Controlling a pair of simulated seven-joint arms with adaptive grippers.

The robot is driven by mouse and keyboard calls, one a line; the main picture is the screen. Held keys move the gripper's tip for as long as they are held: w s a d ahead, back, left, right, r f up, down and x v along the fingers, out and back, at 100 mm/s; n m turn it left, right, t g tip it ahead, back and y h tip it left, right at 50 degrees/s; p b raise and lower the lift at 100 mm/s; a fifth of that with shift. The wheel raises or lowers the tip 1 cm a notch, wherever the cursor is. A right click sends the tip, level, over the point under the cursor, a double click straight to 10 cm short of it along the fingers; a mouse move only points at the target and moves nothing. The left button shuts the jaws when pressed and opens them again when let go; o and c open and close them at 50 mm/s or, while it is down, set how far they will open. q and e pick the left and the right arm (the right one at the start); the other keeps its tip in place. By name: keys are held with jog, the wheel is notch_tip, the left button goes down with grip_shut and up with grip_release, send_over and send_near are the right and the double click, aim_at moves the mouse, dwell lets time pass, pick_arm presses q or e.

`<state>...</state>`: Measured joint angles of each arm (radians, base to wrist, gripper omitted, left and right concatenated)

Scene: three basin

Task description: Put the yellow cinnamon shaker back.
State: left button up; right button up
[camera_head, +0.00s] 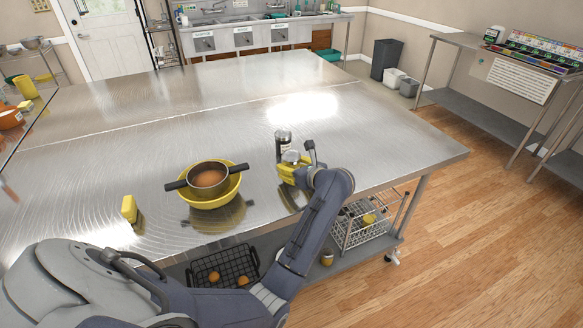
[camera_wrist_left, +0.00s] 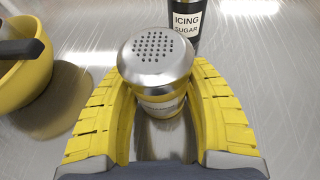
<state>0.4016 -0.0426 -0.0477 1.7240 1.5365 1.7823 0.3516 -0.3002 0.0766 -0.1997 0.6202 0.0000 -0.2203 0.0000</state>
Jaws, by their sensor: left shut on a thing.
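A shaker with a domed, perforated metal lid (camera_wrist_left: 157,55) stands between the yellow fingers of my left gripper (camera_wrist_left: 160,110) in the left wrist view. The fingers close around its body on both sides. A pale label and some yellow show below the lid, but the label's text is not readable, and most of the body is hidden. In the head view my left gripper (camera_head: 291,172) is over the steel table, with the shaker's lid (camera_head: 291,157) just showing. I cannot tell whether the shaker's base touches the table. My right gripper is not in view.
A dark shaker labelled icing sugar (camera_wrist_left: 185,25) stands just beyond the held one; the head view shows it too (camera_head: 283,138). A yellow block (camera_head: 129,208) is farther left. The table (camera_head: 370,140) is clear to the right.

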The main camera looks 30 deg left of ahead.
pick_arm(q)
jog(key=shift+f, duration=0.1)
jog(key=o, duration=1.5)
jog(key=shift+c, duration=0.2)
jog(key=shift+d, duration=0.15)
jog(key=shift+v, duration=2.65)
